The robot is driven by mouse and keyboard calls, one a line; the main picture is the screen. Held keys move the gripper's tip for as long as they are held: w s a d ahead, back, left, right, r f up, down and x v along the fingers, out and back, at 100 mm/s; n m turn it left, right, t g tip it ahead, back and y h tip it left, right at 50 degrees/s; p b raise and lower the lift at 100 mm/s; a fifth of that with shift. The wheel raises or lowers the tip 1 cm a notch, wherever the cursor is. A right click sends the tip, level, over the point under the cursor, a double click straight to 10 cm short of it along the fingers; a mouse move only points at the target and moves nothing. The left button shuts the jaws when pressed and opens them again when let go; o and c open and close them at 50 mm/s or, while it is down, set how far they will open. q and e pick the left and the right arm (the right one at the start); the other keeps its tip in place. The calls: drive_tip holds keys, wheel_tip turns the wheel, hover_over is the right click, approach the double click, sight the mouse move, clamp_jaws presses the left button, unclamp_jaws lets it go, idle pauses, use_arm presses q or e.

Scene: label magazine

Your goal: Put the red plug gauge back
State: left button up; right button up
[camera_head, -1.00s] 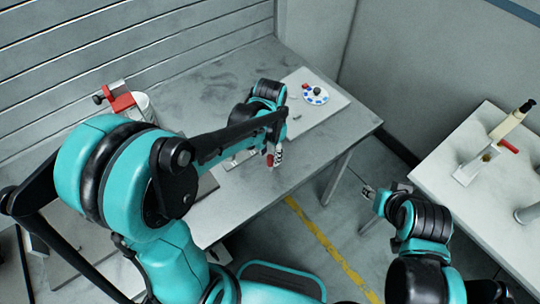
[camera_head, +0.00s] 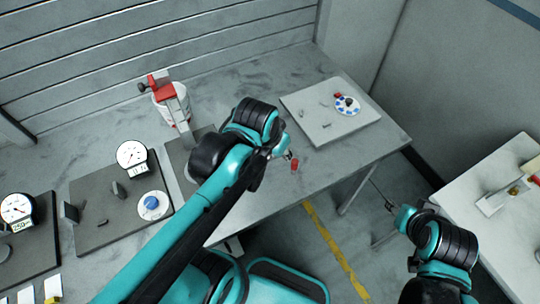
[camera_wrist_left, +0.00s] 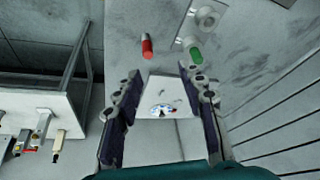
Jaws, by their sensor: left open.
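The red plug gauge (camera_head: 294,165) is a small red cylinder near the table's front edge in the head view. In the left wrist view it (camera_wrist_left: 147,47) shows a red end and a pale end, beyond my fingertips. My left gripper (camera_wrist_left: 160,74) is open with nothing between its fingers; in the head view it (camera_head: 283,151) is close beside the gauge. A green gauge (camera_wrist_left: 195,54) sits on a grey plate with a round fitting (camera_wrist_left: 205,18), right of the red one.
A white board (camera_head: 310,112) with a blue-marked dial disc (camera_head: 347,104) lies at the back right. Dial gauges on dark plates (camera_head: 100,225) and a red-topped stand (camera_head: 168,95) are at left. A pale side table (camera_head: 480,235) stands at right.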

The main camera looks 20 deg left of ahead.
use_arm(q)
drive_tip(key=s, duration=0.1)
drive_tip(key=s+n+t, duration=0.1)
drive_tip(key=s+a+n+t, duration=0.1)
drive_tip(key=shift+a+f, duration=0.1)
drive_tip(key=shift+f, duration=0.3)
drive_tip(key=shift+w+f, duration=0.1)
wheel_tip(320, 180, down, 7)
drive_tip(key=b, duration=0.7)
